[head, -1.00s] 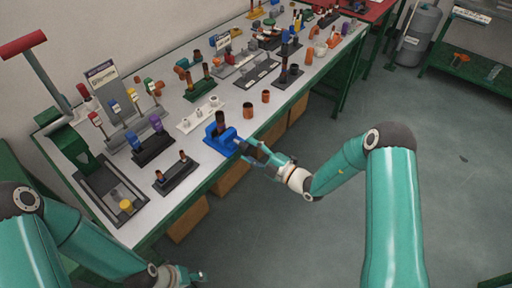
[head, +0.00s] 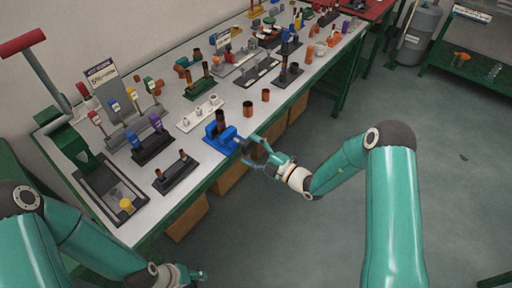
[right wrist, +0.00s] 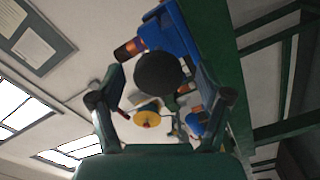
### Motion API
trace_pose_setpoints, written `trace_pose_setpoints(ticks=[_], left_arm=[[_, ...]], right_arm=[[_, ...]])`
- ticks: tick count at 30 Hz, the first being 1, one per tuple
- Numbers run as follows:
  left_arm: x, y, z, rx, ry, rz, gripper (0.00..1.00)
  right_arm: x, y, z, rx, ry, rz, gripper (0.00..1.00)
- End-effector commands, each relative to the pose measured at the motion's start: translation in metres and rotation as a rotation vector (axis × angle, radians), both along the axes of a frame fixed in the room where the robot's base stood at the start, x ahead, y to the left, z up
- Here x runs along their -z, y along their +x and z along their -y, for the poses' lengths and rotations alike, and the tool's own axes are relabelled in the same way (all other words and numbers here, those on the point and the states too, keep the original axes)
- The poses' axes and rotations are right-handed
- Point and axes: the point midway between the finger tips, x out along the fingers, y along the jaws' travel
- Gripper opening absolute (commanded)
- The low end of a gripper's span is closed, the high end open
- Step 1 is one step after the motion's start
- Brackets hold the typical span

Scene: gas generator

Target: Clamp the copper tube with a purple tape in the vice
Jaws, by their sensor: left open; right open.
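The blue vice (head: 214,140) stands at the bench's front edge. A dark, copper-coloured tube (head: 221,119) stands upright in it; I cannot make out purple tape on it. In the right wrist view the blue vice (right wrist: 182,38) is ahead, with the copper tube (right wrist: 130,49) to its left. A dark round part (right wrist: 160,76) lies between my fingers. My right gripper (head: 252,150) is open just off the vice's front, its fingers spread around the handle end, apparently not gripping it. My left gripper (head: 188,275) is open, low in front of the bench, away from the vice.
Two short copper pieces (head: 248,109) stand right of the vice. A white rack (head: 200,114) is behind it and a black stand (head: 176,172) with two copper pieces is to its left. Floor (head: 300,235) in front of the bench is clear.

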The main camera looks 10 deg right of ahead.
Motion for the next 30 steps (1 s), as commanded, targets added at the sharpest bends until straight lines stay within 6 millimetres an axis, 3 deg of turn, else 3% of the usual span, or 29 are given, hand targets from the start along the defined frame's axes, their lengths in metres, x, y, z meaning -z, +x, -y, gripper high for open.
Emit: trace_pose_setpoints(ticks=[7, 18, 25, 26, 30], left_arm=[[0.003, 0.0, 0.0, 0.0, 0.0, 0.0, 0.51], [0.021, 0.0, 0.0, 0.0, 0.0, 0.0, 0.51], [0.02, 0.0, 0.0, 0.0, 0.0, 0.0, 0.51], [0.02, 0.0, 0.0, 0.0, 0.0, 0.0, 0.51], [0.019, 0.0, 0.0, 0.0, 0.0, 0.0, 0.51]], right_arm=[[0.0, 0.0, 0.0, 0.0, -0.033, 0.029, 0.77], [0.0, 0.0, 0.0, 0.0, -0.369, 0.29, 0.77], [-0.001, 0.0, 0.0, 0.0, -0.388, 0.305, 0.77], [-0.001, 0.0, 0.0, 0.0, -0.388, 0.305, 0.75], [-0.001, 0.0, 0.0, 0.0, -0.387, 0.304, 0.52]])
